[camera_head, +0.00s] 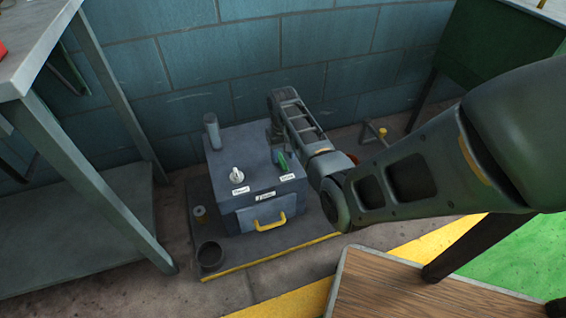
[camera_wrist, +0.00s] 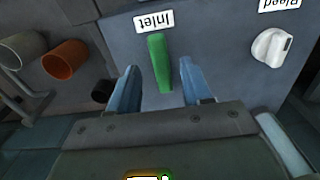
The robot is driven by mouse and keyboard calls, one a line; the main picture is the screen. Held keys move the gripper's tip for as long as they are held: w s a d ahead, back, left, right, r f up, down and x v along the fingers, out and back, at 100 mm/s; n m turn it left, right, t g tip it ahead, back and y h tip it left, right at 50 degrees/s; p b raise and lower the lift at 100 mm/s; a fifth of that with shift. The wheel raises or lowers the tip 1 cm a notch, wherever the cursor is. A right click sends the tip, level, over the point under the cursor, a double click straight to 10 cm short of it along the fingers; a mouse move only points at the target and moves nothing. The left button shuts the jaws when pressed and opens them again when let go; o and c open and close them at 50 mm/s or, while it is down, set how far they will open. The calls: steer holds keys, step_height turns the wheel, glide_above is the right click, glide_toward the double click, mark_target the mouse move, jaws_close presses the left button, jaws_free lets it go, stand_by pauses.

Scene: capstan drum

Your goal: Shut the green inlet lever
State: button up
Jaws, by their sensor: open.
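The green inlet lever (camera_head: 283,163) is on top of a blue-grey box (camera_head: 238,162), close to its right edge. In the wrist view the green lever (camera_wrist: 159,63) lies below a white "Inlet" label (camera_wrist: 153,21). My gripper (camera_wrist: 158,82) is open, its two blue fingers on either side of the lever's lower end. I cannot tell whether a finger touches it. In the head view my arm comes in from the right and partly hides the gripper near the lever.
A white "Bleed" knob (camera_wrist: 270,46) is beside the lever on the same box. A yellow handle (camera_head: 269,222) is on the box's front. A dark cup (camera_head: 210,256) stands at front left. An orange pipe end (camera_wrist: 65,60) and a grey one are beside the box.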

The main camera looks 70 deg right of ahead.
mark_target(283, 163)
steer(key=shift+f+b, duration=0.45)
steer(key=shift+f, duration=1.05)
steer(key=shift+c, duration=0.2)
jaws_close()
